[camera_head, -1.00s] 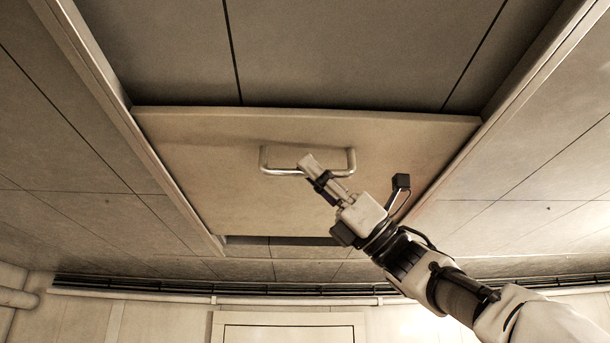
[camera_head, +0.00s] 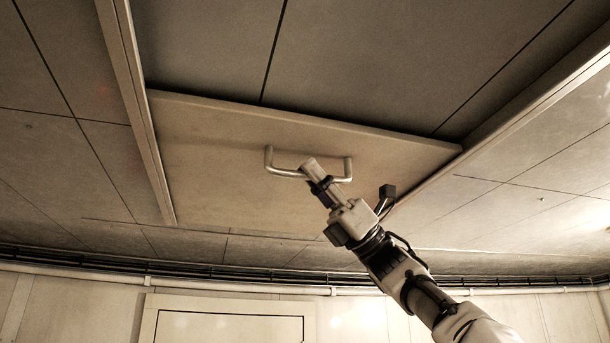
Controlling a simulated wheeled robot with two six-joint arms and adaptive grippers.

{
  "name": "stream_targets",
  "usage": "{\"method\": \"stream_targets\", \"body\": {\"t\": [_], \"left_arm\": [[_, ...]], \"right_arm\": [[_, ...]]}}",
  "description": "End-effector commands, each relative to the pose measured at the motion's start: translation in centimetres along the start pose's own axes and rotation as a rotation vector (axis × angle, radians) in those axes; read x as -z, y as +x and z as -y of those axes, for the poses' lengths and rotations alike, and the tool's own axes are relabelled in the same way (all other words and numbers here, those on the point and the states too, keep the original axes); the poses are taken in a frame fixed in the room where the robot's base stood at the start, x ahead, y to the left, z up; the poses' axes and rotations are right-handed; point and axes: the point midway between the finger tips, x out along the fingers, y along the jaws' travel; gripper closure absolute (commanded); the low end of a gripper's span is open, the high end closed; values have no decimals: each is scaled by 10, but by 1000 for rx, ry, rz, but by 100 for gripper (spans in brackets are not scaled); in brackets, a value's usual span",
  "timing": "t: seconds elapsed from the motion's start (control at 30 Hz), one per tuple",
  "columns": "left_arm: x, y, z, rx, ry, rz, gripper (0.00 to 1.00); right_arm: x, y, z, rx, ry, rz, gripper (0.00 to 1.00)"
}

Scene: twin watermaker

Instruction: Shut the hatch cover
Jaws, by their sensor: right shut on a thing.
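The hatch cover (camera_head: 220,150) is a flat beige panel overhead, seen between two ceiling rails. A metal bar handle (camera_head: 270,160) is fixed to its face. My right gripper (camera_head: 311,168) is shut on the handle near the middle of its bar, and the arm reaches up from the lower right. The gripper hides part of the bar. My left gripper is not in view.
A rail (camera_head: 142,120) runs along the left side of the cover and another rail (camera_head: 500,125) along the right. Dark ceiling panels (camera_head: 340,60) lie beyond the cover's upper edge. A framed panel (camera_head: 230,322) is on the wall below.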

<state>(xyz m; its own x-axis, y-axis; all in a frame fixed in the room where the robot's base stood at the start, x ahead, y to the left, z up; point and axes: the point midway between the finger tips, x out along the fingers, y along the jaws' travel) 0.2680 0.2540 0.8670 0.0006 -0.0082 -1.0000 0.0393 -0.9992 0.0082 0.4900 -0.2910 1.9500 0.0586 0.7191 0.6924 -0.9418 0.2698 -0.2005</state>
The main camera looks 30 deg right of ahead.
Motion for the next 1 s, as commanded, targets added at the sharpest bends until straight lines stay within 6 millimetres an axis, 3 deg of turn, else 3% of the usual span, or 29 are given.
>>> {"method": "stream_targets", "body": {"t": [0.33,0.4,0.43,0.77,0.87,1.0], "left_arm": [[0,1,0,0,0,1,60],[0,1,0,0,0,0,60],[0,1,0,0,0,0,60],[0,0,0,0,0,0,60],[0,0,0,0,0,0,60],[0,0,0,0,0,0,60]], "right_arm": [[4,-3,4,9,5,-5,100],[4,-3,4,8,5,-4,66],[4,-3,4,8,5,-4,61],[2,-4,3,7,3,-2,61],[0,-14,3,8,4,0,61],[0,-43,4,10,7,2,61]]}}
